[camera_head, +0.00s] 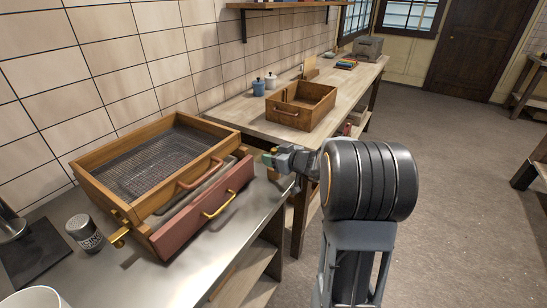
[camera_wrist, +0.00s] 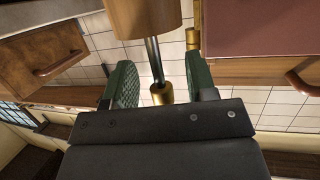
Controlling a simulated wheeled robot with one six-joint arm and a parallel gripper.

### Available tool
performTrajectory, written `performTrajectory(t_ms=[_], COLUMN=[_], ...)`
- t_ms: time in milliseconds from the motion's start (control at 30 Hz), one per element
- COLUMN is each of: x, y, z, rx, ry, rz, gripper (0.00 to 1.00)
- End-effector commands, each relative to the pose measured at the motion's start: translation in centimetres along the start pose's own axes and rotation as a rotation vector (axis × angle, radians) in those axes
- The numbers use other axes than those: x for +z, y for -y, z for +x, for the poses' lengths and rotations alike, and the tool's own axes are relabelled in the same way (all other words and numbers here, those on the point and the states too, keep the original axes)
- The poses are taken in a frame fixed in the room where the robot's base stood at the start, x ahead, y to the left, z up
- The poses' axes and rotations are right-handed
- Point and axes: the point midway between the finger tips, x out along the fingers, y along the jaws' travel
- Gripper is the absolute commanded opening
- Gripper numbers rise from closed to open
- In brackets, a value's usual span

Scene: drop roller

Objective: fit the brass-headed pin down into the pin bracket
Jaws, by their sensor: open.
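My gripper (camera_head: 268,157) is at the right end of a wooden box, near its red front panel (camera_head: 208,208). In the wrist view my gripper (camera_wrist: 160,88) is open, with a green pad on each side. The pin's brass head (camera_wrist: 160,93) lies between the pads, with a gap on both sides. Its grey steel shaft (camera_wrist: 153,60) runs from the head up to a brown wooden part (camera_wrist: 143,18). A small brass fitting (camera_wrist: 193,39) sits beside it. I cannot tell which part is the pin bracket, or whether the shaft is in it.
The wooden box (camera_head: 92,188) with a wire mesh stands on a steel counter (camera_head: 185,268). A brass fitting (camera_head: 118,236) is at its left corner, beside a shaker (camera_head: 84,234). A wooden crate (camera_head: 300,108) is on the table behind. Open floor lies right.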

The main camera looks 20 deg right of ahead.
Motion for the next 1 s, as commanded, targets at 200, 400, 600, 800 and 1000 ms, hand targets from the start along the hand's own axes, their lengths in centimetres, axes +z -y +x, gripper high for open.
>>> performTrajectory(t_ms=[200,400,600,800,1000], x=[0.01,0.01,0.01,-0.02,-0.24], y=[-0.01,-0.01,-0.01,-0.01,-0.02], z=[-0.02,-0.03,-0.04,-0.04,-0.11], rx=[0.0,0.0,0.0,0.0,0.0], ry=[0.0,0.0,0.0,-0.001,-0.001], rz=[0.0,0.0,0.0,0.0,-0.001], gripper=[0.44,0.25,0.06,0.0,0.0])
